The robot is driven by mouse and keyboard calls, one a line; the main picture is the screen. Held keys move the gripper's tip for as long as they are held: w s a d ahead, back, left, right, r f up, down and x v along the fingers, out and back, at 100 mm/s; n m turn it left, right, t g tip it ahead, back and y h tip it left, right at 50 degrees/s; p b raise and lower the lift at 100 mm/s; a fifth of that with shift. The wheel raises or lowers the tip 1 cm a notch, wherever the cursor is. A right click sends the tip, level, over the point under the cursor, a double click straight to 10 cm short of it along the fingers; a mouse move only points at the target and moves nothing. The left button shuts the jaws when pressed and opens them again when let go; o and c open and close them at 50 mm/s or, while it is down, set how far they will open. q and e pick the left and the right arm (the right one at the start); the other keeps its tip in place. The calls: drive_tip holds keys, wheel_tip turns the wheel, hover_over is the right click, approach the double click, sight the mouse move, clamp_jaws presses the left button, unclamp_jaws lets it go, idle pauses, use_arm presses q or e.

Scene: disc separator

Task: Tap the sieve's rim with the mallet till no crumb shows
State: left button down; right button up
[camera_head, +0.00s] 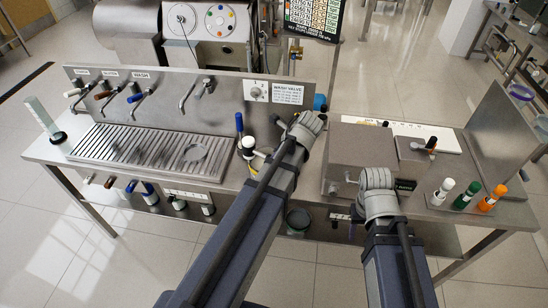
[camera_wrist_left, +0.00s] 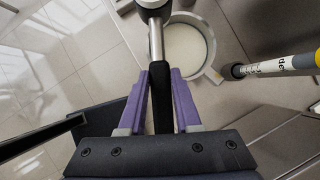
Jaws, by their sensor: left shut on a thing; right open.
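My left gripper (camera_wrist_left: 160,75) has purple fingers and is shut on the mallet's black handle (camera_wrist_left: 161,105). The mallet's metal shaft runs up to a dark head at the top edge, partly cut off. A round pale-rimmed vessel with a cream inside, apparently the sieve (camera_wrist_left: 184,44), lies just beyond the fingers, partly behind the shaft. I cannot tell whether the mallet touches its rim, and single crumbs cannot be made out. In the head view my left gripper's fingers are hidden behind its arm. My right gripper (camera_head: 377,180) is open and empty at the bench's front right.
A steel wash unit (camera_head: 180,95) with a ribbed drain tray (camera_head: 110,145) fills the bench's left. A steel box (camera_head: 355,150) stands behind my right gripper. White, green and orange bottles (camera_head: 467,195) stand at right. A yellow-labelled rod (camera_wrist_left: 280,65) lies right of the vessel.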

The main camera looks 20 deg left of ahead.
use_arm(q)
drive_tip(key=shift+r, duration=0.65)
use_arm(e)
drive_tip(key=shift+r, duration=0.7)
use_arm(q)
wheel_tip(320, 180, up, 3)
drive_tip(key=p, duration=0.3)
drive_tip(key=shift+f, duration=0.2)
use_arm(e)
wheel_tip(320, 180, up, 3)
drive_tip(key=shift+f, duration=0.2)
